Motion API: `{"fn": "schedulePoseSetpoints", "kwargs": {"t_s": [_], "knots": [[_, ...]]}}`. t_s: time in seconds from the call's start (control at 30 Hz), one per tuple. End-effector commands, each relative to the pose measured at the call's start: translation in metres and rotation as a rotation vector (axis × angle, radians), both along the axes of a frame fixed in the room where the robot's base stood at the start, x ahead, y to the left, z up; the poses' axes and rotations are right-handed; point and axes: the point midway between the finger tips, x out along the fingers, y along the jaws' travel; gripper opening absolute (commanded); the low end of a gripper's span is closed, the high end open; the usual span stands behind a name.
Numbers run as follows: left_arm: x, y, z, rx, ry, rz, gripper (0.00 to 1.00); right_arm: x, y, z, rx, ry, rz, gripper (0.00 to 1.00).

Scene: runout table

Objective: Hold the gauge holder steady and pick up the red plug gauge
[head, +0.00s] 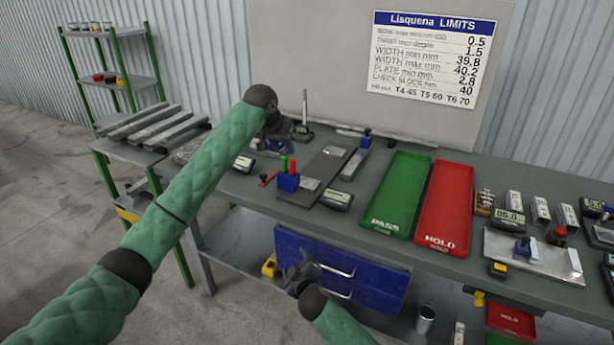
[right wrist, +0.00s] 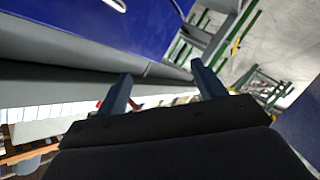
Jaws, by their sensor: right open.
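The gauge holder (head: 288,183) is a small blue block on the table, left of a dark grey plate. A red plug gauge (head: 293,167) and a green plug gauge (head: 283,163) stand upright in it. My left gripper (head: 280,137) is over the table behind the holder, apart from it in the picture; my wrist partly hides it and its fingers are unclear. My right gripper (head: 303,272) is low, in front of the blue drawers below the tabletop. In the right wrist view its two fingers (right wrist: 163,87) are spread with nothing between them.
A dark gauge with a display (head: 337,200) is close by. The table edge and blue drawer unit (head: 345,270) stand beside my right gripper.

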Motion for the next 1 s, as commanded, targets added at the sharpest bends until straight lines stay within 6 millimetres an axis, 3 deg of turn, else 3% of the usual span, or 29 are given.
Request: {"fn": "schedulePoseSetpoints", "kwargs": {"t_s": [0.2,0.53,0.8,0.93,1.0], "knots": [[0.000,0.000,0.000,0.000,0.000,0.000,0.36,0.046,0.008,0.073,-0.162,-0.252,0.104,0.69],[0.000,0.000,0.000,0.000,0.000,0.000,0.36,0.094,0.019,0.174,-0.460,-0.624,0.260,0.69],[0.000,0.000,0.000,0.000,0.000,0.000,0.36,0.162,-0.031,0.244,-1.044,-1.014,0.394,0.69],[0.000,0.000,0.000,0.000,0.000,0.000,0.36,0.191,-0.061,0.265,-1.350,-1.144,0.477,0.69],[0.000,0.000,0.000,0.000,0.000,0.000,0.36,0.201,-0.066,0.265,-1.487,-1.196,0.552,0.69]]}}
